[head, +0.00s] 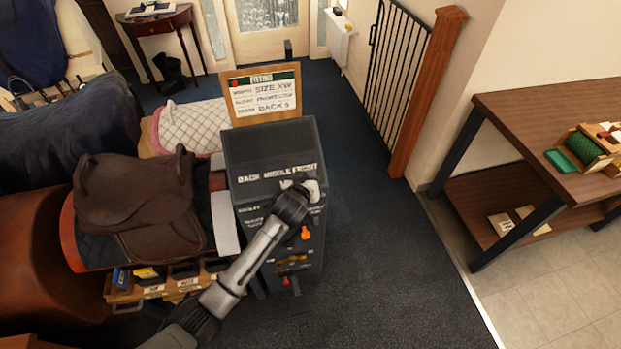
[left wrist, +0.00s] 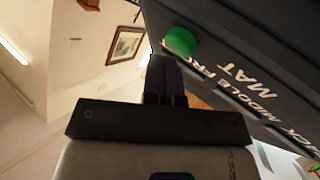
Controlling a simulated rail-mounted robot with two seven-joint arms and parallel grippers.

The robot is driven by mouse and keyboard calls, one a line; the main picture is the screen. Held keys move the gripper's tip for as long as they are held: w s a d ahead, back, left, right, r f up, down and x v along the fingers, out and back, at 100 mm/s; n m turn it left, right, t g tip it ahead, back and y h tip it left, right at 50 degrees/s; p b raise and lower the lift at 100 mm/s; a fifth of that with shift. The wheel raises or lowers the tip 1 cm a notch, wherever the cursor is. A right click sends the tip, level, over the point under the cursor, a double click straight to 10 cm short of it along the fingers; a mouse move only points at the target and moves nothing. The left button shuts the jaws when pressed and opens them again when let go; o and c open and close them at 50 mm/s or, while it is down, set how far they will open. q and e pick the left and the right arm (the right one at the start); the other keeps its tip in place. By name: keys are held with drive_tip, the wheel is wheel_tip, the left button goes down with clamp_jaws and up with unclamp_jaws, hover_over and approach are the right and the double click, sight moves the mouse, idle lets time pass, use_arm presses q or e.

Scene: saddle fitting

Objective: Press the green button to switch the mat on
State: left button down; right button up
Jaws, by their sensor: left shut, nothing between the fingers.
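The green button (left wrist: 181,41) sticks out of the dark console face in the left wrist view, near the printed word MAT. In the head view my gripper and wrist cover that part of the console (head: 262,150), and I cannot see the button there. My left gripper (head: 305,183) is at the console's upper right front, below the BACK MIDDLE FRONT lettering. In the left wrist view its fingers (left wrist: 164,62) are shut and empty, with the tips just below the button. I cannot tell whether they touch it. My right gripper is not in view.
A brown saddle (head: 135,195) sits on a stand left of the console. A sign board (head: 262,95) stands on the console top. Orange (head: 305,233) and red knobs are lower on the console. A wooden bench (head: 540,110) is at right, with clear dark carpet (head: 385,260) between.

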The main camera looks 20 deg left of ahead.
use_arm(q)
drive_tip(key=shift+w+a+f, duration=0.1)
drive_tip(key=shift+w+f, duration=0.05)
drive_tip(key=shift+f, duration=0.15)
drive_tip(key=shift+r, duration=0.1)
idle(0.3)
drive_tip(key=shift+s+d+r+p, duration=0.3)
drive_tip(key=shift+s+r+p, duration=0.15)
drive_tip(key=shift+r+p, duration=0.4)
drive_tip(key=s+r+p, duration=0.1)
drive_tip(key=p, duration=0.1)
drive_tip(key=s+d+r+p, duration=0.1)
drive_tip(key=r+p, duration=0.1)
drive_tip(key=d+r+p, duration=0.1)
drive_tip(key=p, duration=0.1)
drive_tip(key=shift+s+r, duration=0.4)
idle(0.3)
